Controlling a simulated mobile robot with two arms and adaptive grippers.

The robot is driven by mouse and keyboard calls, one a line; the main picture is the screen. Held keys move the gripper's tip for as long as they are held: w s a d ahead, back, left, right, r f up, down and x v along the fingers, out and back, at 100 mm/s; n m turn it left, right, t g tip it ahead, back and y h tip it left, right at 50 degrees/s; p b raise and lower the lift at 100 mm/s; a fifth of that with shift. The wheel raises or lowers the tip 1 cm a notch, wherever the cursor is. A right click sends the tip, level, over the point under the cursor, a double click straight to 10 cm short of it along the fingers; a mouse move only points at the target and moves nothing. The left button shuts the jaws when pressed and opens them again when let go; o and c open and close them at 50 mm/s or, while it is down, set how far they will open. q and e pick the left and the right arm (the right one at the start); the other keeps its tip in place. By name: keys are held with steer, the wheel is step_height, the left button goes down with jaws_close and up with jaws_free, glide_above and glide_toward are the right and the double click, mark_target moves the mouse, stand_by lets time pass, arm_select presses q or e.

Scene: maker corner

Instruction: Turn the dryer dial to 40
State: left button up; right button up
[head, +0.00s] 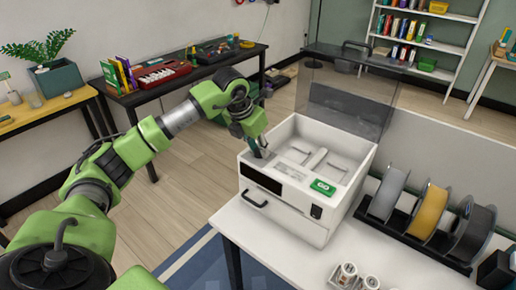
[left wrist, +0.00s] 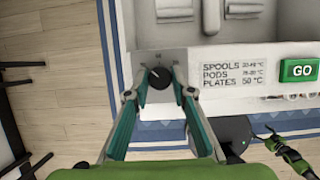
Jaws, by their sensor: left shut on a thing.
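The white dryer (head: 330,221) stands on the white table with its clear lid raised. My left gripper (head: 262,151) reaches down to its left front corner. In the left wrist view the black dial (left wrist: 160,76) sits on a small grey plate, between the teal fingertips of my left gripper (left wrist: 160,90), which is shut on it. A light pointer mark shows on the dial, but the scale numbers are too small to read. The dial is hidden by the gripper in the head view. A green and black gripper, seemingly my right one (left wrist: 278,143), shows small at lower right.
A printed label (left wrist: 232,73) lists spools, pods and plates with temperatures, beside a green GO button (left wrist: 299,70). In the head view, filament spools (head: 429,210) stand in a black rack right of the dryer. Small metallic parts (head: 350,275) lie at the table's front.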

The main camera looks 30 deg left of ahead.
arm_select(q)
steer(key=n+y, duration=0.1)
steer(key=n, duration=0.2)
steer(key=n+y+b, duration=0.1)
steer(key=n, duration=0.2)
steer(key=shift+w+d, duration=0.1)
steer(key=shift+d, duration=0.1)
steer(key=n+g+y+b, duration=0.1)
steer(key=n, duration=0.3)
steer(key=shift+y, duration=0.3)
steer(key=n+g, duration=0.1)
steer(key=n, duration=0.1)
steer(key=shift+w+d+r+n+y, duration=0.1)
steer(key=shift+n+y, duration=0.3)
steer(key=shift+n+g, duration=0.5)
steer(key=shift+n, duration=0.7)
steer(key=shift+w+n+g+y+p, duration=0.15)
steer(key=shift+n+g+y+p, duration=0.25)
steer(key=shift+n, duration=1)
steer(key=o, duration=1.1)
